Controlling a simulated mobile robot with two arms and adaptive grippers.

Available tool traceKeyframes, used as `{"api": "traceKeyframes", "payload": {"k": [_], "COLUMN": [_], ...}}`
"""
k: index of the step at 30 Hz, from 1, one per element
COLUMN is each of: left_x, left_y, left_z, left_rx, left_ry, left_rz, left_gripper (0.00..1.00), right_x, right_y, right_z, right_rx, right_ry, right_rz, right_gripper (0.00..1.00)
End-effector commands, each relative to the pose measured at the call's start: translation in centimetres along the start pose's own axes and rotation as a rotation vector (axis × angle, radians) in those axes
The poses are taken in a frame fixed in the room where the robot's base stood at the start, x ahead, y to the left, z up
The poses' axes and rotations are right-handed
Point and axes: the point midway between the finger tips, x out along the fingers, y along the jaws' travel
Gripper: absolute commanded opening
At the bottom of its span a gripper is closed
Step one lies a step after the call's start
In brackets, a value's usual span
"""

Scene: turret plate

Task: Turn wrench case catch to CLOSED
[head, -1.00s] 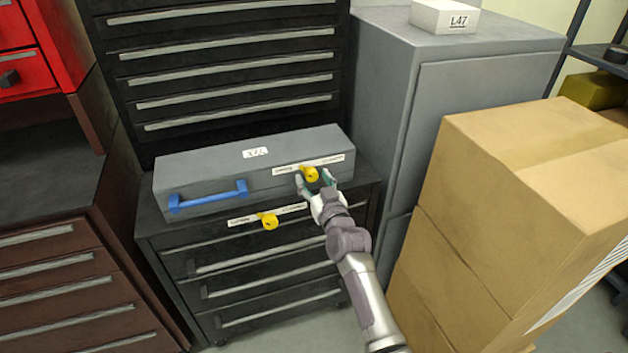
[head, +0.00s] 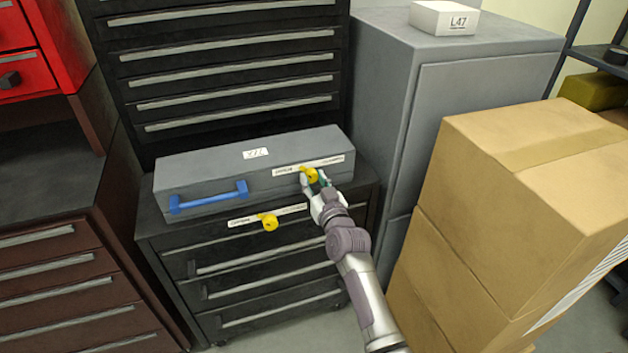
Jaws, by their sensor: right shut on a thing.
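The grey wrench case (head: 215,160) lies on top of a low black drawer cabinet (head: 180,242). It has a blue handle (head: 208,197) at its front left. A yellow catch (head: 311,174) sits on the case's front at the right, beside a white label strip whose words are too small to read. My right gripper (head: 316,183) is at this catch, shut on it, and its fingers hide part of it. A second yellow catch (head: 269,222) is on the cabinet's front edge below, with its own label strip. My left gripper is not in view.
Stacked cardboard boxes (head: 500,190) stand close to the right of my right arm. A grey cabinet (head: 480,110) with a white box (head: 444,18) on top is behind them. Tall black drawers rise behind the case, and brown drawers stand at left.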

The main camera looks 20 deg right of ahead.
Motion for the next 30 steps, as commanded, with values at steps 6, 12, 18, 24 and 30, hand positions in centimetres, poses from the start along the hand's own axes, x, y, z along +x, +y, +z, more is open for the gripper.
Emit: {"api": "traceKeyframes", "payload": {"k": [6, 12, 18, 24, 30], "left_x": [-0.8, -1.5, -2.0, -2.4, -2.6], "left_y": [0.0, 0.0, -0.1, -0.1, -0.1], "left_z": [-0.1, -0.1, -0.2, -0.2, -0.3], "left_rx": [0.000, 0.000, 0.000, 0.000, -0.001], "left_ry": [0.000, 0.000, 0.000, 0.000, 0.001], "left_rz": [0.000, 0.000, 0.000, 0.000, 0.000], "left_gripper": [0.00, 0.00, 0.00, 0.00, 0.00], "right_x": [0.0, 0.0, 0.0, 0.0, 0.0], "right_y": [0.0, 0.0, 0.0, 0.0, 0.0], "right_z": [-0.1, -0.1, -0.1, 0.0, 0.0], "right_rx": [0.138, 0.319, 0.510, 0.701, 0.892], "right_ry": [-0.002, -0.002, -0.002, -0.002, -0.001], "right_rz": [0.000, 0.001, 0.000, 0.001, 0.001], "right_gripper": [0.00, 0.00, 0.00, 0.00, 0.00]}}
